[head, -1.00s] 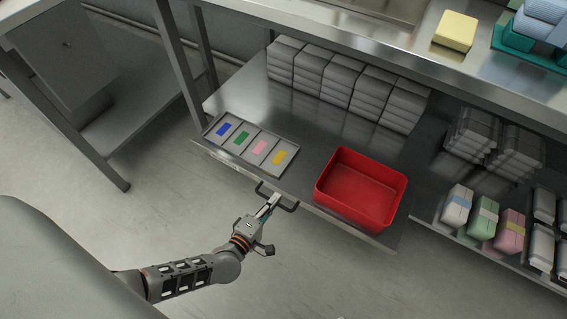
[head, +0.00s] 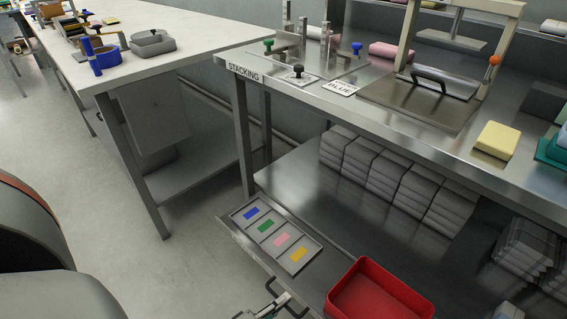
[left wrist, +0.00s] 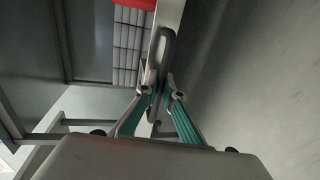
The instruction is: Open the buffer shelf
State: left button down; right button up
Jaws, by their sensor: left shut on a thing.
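The buffer shelf (head: 330,219) is the low metal shelf under the steel bench, with a dark bar handle (head: 291,298) on its front edge. My left gripper (head: 272,294) is at this handle, low in the head view and partly cut off by the bottom edge. In the left wrist view, its teal-sided fingers (left wrist: 159,93) are shut on the handle (left wrist: 164,48), one on each side of the bar. My right gripper is not in view.
On the shelf are a tray with blue, green, pink and yellow cards (head: 311,244), a red bin (head: 380,291) and stacked grey packs (head: 395,180). The steel bench (head: 385,115) overhangs them. A white table (head: 190,48) stands left; open floor lies between.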

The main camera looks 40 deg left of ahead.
pick_arm(q)
jog(key=c, duration=2.2)
grip_release()
jog(key=v, duration=0.7)
jog(key=shift+s+r, duration=0.1)
jog(key=shift+s, duration=0.15)
